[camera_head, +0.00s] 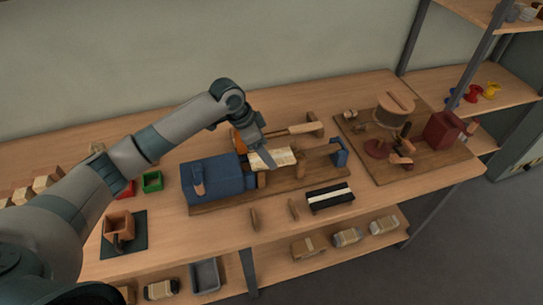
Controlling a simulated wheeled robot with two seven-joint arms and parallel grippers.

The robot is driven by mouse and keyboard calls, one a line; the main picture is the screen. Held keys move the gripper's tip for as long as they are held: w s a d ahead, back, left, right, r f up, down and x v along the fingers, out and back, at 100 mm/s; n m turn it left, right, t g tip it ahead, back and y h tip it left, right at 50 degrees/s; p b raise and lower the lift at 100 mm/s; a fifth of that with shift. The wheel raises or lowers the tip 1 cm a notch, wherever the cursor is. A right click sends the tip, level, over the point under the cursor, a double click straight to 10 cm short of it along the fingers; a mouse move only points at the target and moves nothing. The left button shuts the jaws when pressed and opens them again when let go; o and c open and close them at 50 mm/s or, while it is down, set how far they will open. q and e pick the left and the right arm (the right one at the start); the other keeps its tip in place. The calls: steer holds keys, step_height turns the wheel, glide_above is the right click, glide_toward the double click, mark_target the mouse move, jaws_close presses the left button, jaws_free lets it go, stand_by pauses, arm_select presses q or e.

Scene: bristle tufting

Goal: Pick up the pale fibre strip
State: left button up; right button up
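A narrow pale strip (331,196) runs along a black block (333,206) at the front right of the bench; it looks like the pale fibre strip, though its texture is too small to tell. My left arm reaches in from the left. Its gripper (268,158) points down over a cream block (283,157) on the wooden machine board, behind and left of the black block. The fingers are small and overlap the cream block, so I cannot tell whether they are open or touching it. My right gripper is not in view.
A blue machine housing (211,179) stands left of the cream block. Two small brown pieces (293,209) lie left of the black block. A board with a round drum (392,111) and red box (443,130) is at right. The bench's front edge is close.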

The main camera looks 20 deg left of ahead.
arm_select(q)
steer(key=shift+x, duration=1.3)
steer(key=shift+c, duration=0.6)
steer(key=c, duration=1.1)
steer(key=shift+r, duration=0.2)
steer(key=shift+c, duration=0.2)
